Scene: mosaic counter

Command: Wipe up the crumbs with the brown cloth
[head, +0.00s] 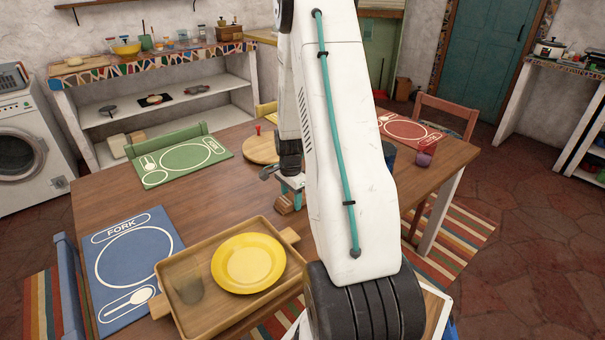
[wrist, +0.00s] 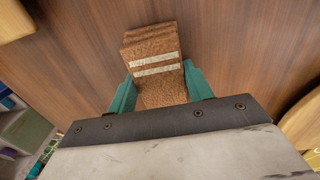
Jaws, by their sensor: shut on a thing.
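The brown cloth (wrist: 155,55) is a folded, rough-textured pad with two pale stripes. My gripper (wrist: 160,86) has its teal fingers on both sides of the cloth and is shut on it. In the head view the cloth (head: 285,205) shows as a small brown block under my gripper (head: 291,189), low over the wooden table, between the tray and the round board. I cannot tell whether it touches the table. I make out no crumbs in either view; my arm hides part of the table.
A wooden tray (head: 183,326) with a yellow plate (head: 248,263) and a cup (head: 188,289) stands at the front. A blue placemat (head: 130,262), green placemat (head: 181,162), round board (head: 258,151) and red placemat (head: 405,128) lie around. Bare wood (head: 225,198) lies left of my gripper.

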